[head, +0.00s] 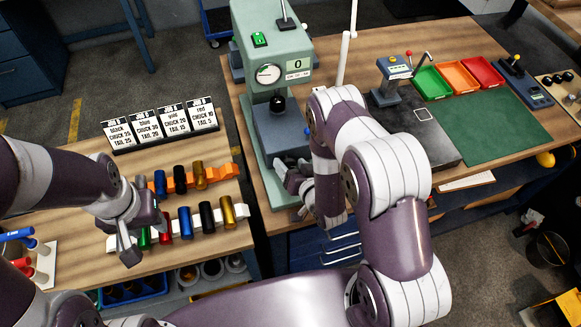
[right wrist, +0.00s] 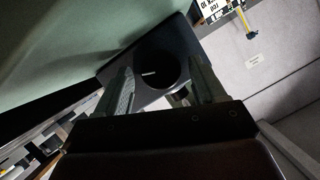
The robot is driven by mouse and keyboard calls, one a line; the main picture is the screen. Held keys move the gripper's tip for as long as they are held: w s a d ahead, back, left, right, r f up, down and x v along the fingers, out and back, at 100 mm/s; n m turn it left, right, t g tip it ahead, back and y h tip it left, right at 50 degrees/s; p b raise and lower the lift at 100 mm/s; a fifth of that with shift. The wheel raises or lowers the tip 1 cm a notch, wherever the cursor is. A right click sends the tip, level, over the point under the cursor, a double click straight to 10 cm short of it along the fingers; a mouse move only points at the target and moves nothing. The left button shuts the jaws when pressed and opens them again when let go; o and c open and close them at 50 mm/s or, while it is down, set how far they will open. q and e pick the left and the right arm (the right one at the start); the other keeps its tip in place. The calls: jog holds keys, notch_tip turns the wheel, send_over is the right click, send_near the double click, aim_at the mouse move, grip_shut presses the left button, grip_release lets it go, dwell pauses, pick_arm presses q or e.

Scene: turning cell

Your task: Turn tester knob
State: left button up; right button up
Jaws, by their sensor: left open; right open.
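The green tester (head: 245,20) stands at the back middle of the bench, with a round dial (head: 268,74) and a display (head: 298,65) reading 0. A dark block (head: 280,132) projects from its front. In the right wrist view, a round black knob (right wrist: 157,70) with a small pale mark sits on a dark face. My right gripper (right wrist: 150,88) is open, its fingers reaching toward either side of the knob; contact cannot be told. In the head view, my right gripper (head: 292,183) is low in front of the block. My left gripper (head: 143,228) is open and empty near the colored cylinders.
Two racks hold colored cylinders (head: 206,217) on the left table, with job cards (head: 160,125) behind. Red, orange and green trays (head: 434,82) and a green mat (head: 492,128) lie on the right bench. A lever device (head: 393,68) stands right of the tester.

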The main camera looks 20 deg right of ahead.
jog(key=shift+w+f, duration=0.1)
jog(key=shift+w, duration=0.05)
jog(key=shift+s+r, duration=0.2)
jog(key=shift+w+a+f, duration=0.1)
jog(key=shift+w, duration=0.1)
jog(key=c, duration=1)
jog(key=m+b, duration=0.1)
jog(key=y+b, duration=0.1)
jog(key=b, duration=0.1)
jog(key=shift+w+d+f+m, duration=0.1)
jog(key=shift+d+f+m, duration=0.1)
jog(key=shift+f+m, duration=0.2)
jog(key=shift+r+m+y, duration=0.2)
jog(key=shift+m+y, duration=0.1)
jog(key=shift+r, duration=0.15)
jog(key=o, duration=1)
pick_arm(q)
jog(key=f, duration=0.3)
jog(key=shift+s, duration=0.4)
